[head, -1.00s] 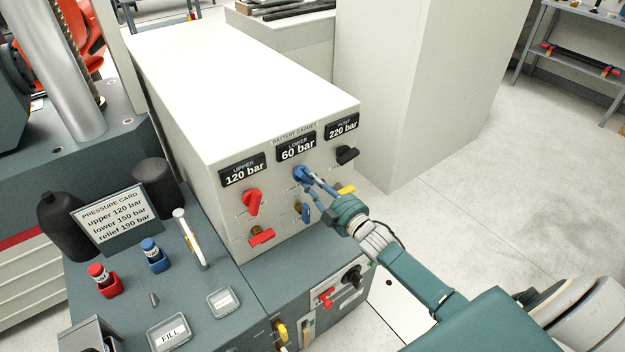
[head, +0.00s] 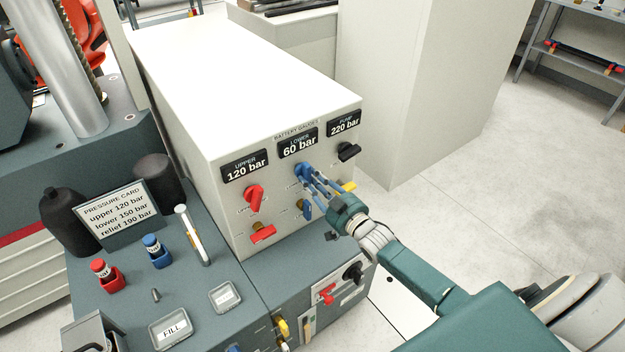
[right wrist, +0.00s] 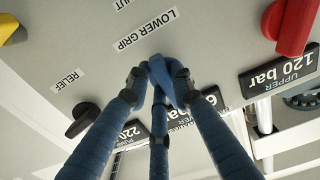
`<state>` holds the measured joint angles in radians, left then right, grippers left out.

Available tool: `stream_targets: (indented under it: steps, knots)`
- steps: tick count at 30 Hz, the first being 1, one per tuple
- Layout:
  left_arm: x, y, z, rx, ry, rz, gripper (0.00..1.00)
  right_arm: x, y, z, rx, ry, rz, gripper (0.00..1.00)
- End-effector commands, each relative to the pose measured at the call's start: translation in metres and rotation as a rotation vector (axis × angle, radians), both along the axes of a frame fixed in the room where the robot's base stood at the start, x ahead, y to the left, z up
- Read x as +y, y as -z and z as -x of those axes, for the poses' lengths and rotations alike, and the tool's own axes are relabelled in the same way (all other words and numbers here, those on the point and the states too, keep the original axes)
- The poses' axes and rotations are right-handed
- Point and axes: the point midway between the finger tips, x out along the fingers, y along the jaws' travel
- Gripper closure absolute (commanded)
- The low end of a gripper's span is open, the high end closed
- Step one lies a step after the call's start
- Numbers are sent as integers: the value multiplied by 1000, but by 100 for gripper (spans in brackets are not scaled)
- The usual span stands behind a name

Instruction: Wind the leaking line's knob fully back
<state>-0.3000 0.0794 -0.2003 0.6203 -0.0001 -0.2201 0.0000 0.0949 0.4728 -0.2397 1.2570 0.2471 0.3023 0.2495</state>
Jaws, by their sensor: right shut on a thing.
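The blue lower-grip knob (head: 300,170) sits on the front of the white cabinet (head: 225,220), under the lower gauge (head: 298,143), which reads 60 bar. My right gripper (head: 309,180) has its blue fingers closed around this knob. In the right wrist view the dark fingertips (right wrist: 158,78) press on the blue knob (right wrist: 162,75), beside the LOWER GRIP label. The upper gauge (head: 244,167) reads 120 bar and the pump gauge (head: 343,122) 220 bar. The pressure card (head: 117,214) lists upper 120, lower 150, relief 190 bar. My left gripper is not in view.
A red knob (head: 254,196) is left of the blue one and a black knob (head: 349,151) is right. Open floor (head: 470,220) lies to the right.

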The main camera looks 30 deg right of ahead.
Motion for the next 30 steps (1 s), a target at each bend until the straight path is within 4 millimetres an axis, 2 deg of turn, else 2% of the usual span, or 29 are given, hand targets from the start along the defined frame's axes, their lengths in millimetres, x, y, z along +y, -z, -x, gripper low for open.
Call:
stream_targets:
  steps: [14, 15, 17, 26, 30]
  knots:
    - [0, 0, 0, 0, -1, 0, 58, 0, 2, 1, 6, 0, -14, 100]
    - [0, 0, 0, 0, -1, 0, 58, 0, 2, 1, 6, 0, -14, 70]
    - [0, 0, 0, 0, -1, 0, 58, 0, 2, 1, 5, 0, -14, 58]
    - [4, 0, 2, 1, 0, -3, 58, 0, 1, 1, 3, 0, -13, 58]
    - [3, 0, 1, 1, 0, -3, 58, -2, 2, 13, 5, 0, -12, 58]
